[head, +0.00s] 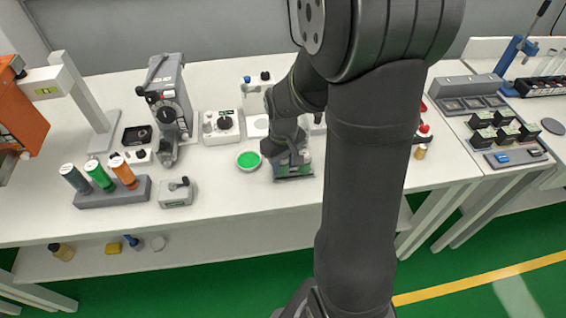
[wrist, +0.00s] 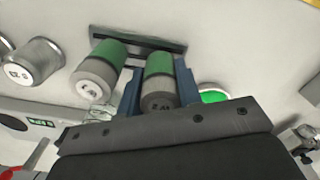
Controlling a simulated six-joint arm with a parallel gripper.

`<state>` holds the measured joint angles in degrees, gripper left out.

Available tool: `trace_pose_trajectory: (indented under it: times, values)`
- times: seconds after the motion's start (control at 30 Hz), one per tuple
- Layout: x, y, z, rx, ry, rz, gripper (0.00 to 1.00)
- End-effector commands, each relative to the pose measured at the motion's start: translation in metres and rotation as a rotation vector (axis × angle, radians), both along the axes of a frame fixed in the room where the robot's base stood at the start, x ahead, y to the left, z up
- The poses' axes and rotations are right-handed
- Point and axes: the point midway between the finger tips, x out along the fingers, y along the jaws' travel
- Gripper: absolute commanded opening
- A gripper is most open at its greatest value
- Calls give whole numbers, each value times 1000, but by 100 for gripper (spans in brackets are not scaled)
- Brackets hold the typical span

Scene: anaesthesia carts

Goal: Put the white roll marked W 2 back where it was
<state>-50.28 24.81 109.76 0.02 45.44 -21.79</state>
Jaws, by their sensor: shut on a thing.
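My gripper (wrist: 158,88) has its blue fingers on either side of a green roll with a grey end (wrist: 159,92), shut on it. A second green roll with a grey end (wrist: 96,68) is just left of the fingers. In the head view my gripper (head: 290,158) is low over a small dark holder (head: 294,177), which also shows in the wrist view (wrist: 138,38); my arm hides much there.
A green round dish (head: 249,160) is just left of the holder. A rack (head: 113,193) with grey, green and orange tubes and a small grey box (head: 176,194) stand farther left. A white box with a dial (head: 221,126) is behind. The bench front between is clear.

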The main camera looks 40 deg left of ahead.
Motion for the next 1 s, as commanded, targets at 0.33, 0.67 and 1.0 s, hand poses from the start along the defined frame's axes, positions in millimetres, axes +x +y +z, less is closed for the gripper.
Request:
trace_pose_trajectory:
  times: [0.33,0.67,1.0]
  values:
    - [0,0,-6,1,0,0,10]
    - [0,0,-8,1,0,0,41]
    - [0,1,21,4,-3,0,41]
